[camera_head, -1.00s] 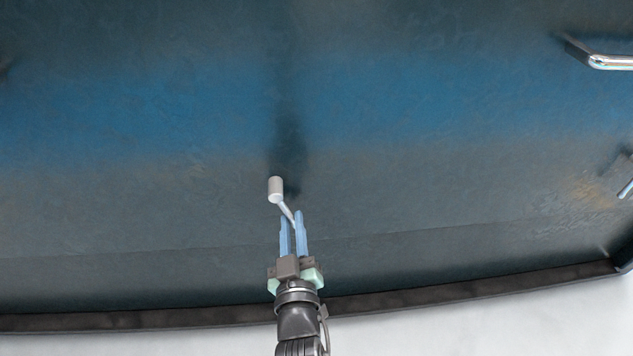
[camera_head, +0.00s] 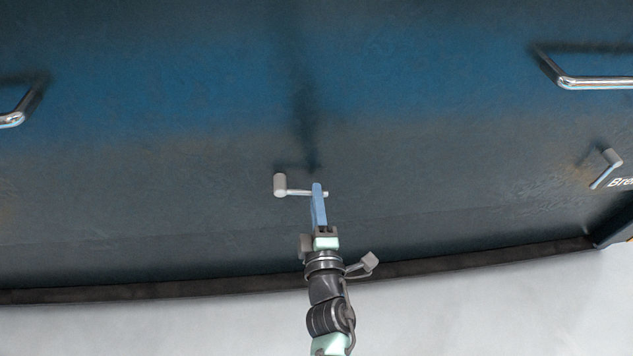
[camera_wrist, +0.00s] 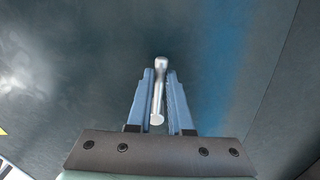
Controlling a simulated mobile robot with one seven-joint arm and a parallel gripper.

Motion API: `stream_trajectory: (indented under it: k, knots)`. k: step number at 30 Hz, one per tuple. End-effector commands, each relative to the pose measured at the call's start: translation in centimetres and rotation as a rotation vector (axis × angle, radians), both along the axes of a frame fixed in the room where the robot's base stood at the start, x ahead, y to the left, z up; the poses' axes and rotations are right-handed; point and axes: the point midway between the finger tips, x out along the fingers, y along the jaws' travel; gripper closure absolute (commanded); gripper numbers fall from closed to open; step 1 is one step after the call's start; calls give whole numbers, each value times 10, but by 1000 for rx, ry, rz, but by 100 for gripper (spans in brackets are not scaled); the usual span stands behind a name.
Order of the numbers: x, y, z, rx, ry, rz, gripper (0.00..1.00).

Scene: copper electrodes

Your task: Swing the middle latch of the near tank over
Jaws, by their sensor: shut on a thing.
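The middle latch (camera_head: 280,185) is a grey cylindrical pivot with a thin metal arm on the dark blue-grey wall of the near tank (camera_head: 200,225). Its arm lies almost level in the head view, pointing right from the pivot. My gripper (camera_head: 318,188) has its blue fingers shut on this arm near its free end. In the wrist view the latch arm (camera_wrist: 159,92) runs lengthwise between my two fingers, its round end towards the palm. The fingers overlap in the head view, so only one shows clearly there.
Chrome handles stand out from the wall at upper right (camera_head: 600,83) and far left (camera_head: 12,119). Another latch (camera_head: 607,166) is at the right, beside partly cut-off white lettering. A dark lower rim (camera_head: 150,290) borders the pale, clear floor (camera_head: 480,310).

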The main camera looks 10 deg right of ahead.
Motion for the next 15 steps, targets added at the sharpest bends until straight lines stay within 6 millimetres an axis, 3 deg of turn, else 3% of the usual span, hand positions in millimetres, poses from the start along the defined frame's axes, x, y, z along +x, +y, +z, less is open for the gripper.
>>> stream_trajectory:
  k: [3, 4, 8, 15]
  knots:
    - [0, -1, 17, -184, -3, 0, 100]
    - [0, -1, 12, -170, -1, 1, 76]
    - [0, -1, 11, -163, -1, 1, 53]
    - [0, -1, 11, -159, -1, 0, 51]
